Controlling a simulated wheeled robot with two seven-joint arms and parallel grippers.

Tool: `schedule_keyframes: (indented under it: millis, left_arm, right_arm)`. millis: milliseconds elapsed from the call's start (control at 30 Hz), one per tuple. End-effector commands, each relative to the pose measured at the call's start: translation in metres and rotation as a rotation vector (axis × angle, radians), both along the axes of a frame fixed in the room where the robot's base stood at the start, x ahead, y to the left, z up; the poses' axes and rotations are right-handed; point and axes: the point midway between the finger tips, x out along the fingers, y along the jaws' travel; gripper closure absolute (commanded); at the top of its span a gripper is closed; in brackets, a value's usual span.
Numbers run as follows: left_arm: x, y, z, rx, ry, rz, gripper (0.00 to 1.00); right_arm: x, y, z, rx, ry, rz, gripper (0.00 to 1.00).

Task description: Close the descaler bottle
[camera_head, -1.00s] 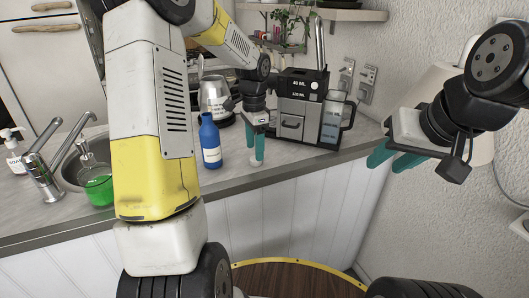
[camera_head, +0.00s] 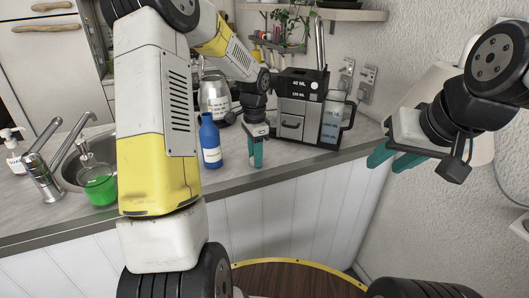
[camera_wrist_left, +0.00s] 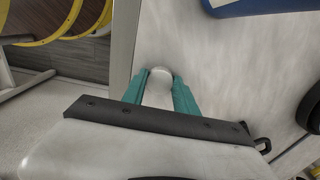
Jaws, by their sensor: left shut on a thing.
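The blue bottle (camera_head: 210,143) with a white label stands upright on the worktop, and no separate cap shows on its neck. Its blue side also shows at the top right of the left wrist view (camera_wrist_left: 262,6). My left gripper (camera_head: 256,155) is low over the worktop, right of the bottle and apart from it. Its teal fingers (camera_wrist_left: 161,88) are shut on a small round white cap (camera_wrist_left: 161,73), seen between the fingertips in the left wrist view. The cap is mostly hidden in the head view. My right gripper (camera_head: 393,160) is held at the right, empty, fingers apart.
A coffee machine (camera_head: 300,100) with a water jug (camera_head: 332,122) stands behind my left gripper. A steel kettle (camera_head: 214,97) is behind the bottle. A green soap bottle (camera_head: 99,187) and tap (camera_head: 42,178) are at the left. The worktop's front edge is close.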

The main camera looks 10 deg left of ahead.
Motion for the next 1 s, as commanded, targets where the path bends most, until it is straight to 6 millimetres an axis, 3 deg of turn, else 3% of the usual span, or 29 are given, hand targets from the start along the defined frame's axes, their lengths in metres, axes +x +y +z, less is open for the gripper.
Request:
schedule_keyframes:
  millis: [433, 733, 1000]
  left_arm:
    - [0.000, 0.000, 0.005, 0.000, -0.002, 0.000, 1.00]
    - [0.000, 0.000, 0.039, 0.001, -0.004, 0.000, 1.00]
    - [-0.067, 0.015, 0.043, 0.002, -0.001, 0.003, 1.00]
  right_arm:
    - [0.000, 0.000, 0.000, 0.000, 0.000, 0.000, 0.64]
    - [0.000, 0.000, 0.000, 0.000, 0.000, 0.000, 0.64]
    - [0.000, 0.000, 0.000, 0.000, 0.000, 0.000, 0.64]
